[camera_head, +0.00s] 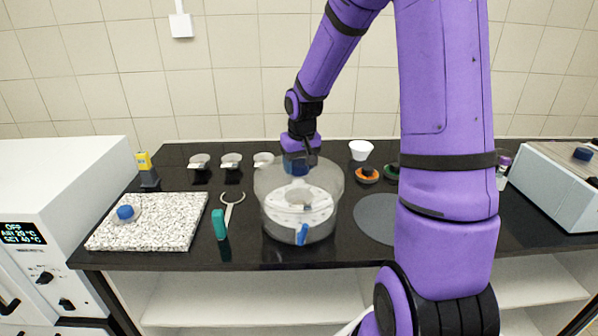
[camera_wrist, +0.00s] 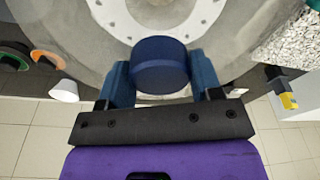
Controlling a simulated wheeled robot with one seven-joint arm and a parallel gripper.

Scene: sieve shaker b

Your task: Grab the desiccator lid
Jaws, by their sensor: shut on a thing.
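The desiccator (camera_head: 298,225) is a clear round vessel standing on the black bench, with a pale perforated plate inside. Its transparent lid (camera_head: 327,180) is on top and has a dark blue knob. In the wrist view the knob (camera_wrist: 160,65) sits between the two blue fingers of my gripper (camera_wrist: 160,84). My gripper (camera_head: 299,160) is shut on the knob from above, at the back of the vessel in the head view. Whether the lid touches the rim all round, I cannot tell.
A speckled stone slab (camera_head: 150,222) with a small blue-knobbed item lies left. A teal-handled tool (camera_head: 221,222) lies between slab and desiccator. A grey disc (camera_head: 377,217) lies right. Small lidded dishes (camera_head: 231,160) and a white bowl (camera_head: 361,150) stand behind.

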